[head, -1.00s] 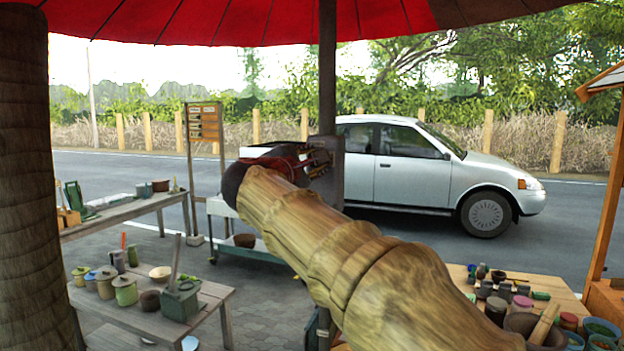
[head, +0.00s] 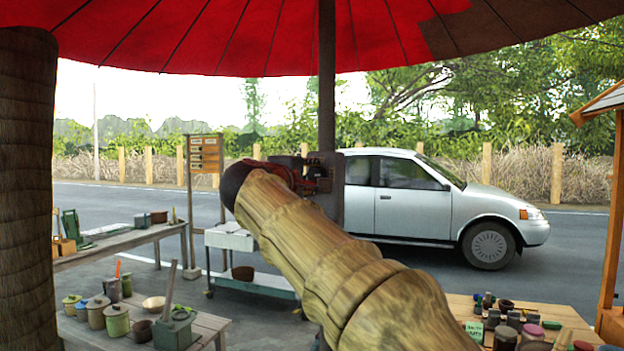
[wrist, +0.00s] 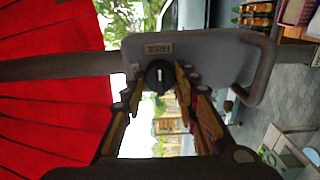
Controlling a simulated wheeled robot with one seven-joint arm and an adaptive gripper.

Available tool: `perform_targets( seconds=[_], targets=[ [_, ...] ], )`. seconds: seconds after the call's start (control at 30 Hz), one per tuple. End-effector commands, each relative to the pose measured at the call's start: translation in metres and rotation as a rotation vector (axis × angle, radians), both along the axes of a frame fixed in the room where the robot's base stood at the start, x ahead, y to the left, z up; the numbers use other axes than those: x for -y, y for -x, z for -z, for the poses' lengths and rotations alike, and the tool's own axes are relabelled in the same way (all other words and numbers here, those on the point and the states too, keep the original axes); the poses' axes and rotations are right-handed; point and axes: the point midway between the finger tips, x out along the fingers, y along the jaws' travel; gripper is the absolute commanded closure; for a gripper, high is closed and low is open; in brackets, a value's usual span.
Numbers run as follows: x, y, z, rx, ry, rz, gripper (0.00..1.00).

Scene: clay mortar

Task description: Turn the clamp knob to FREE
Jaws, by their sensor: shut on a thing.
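The clamp knob (wrist: 159,77) is dark and round with a pale mark on its face. It sits on a grey plate (wrist: 220,60) fixed to the umbrella pole (wrist: 60,66). A small label reading FREE (wrist: 158,48) is just above the knob in the wrist view. My gripper (wrist: 160,84) is shut on the knob, one finger on either side. In the head view my gripper (head: 318,178) is at the plate (head: 332,196) on the pole, and the knob is hidden behind it and my arm.
A red umbrella canopy (head: 220,40) spreads overhead. A table with pots (head: 205,325) is at lower left and another with small jars (head: 465,305) at lower right. A white cart (head: 230,240) stands behind my arm. A silver car (head: 420,205) is on the road.

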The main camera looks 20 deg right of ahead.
Motion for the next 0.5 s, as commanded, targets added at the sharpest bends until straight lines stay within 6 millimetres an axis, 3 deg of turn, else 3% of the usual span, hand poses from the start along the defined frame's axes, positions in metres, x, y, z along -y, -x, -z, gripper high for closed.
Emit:
perform_targets(
  seconds=[0.27, 0.3, 0.5],
  targets=[
    [0.0001, -0.0004, 0.0011, -0.001, -0.002, 0.0, 0.96],
    [0.0001, -0.0004, 0.0011, -0.001, -0.001, 0.0, 0.69],
    [0.0, -0.0003, 0.0007, -0.001, -0.001, 0.0, 0.58]
  ],
)
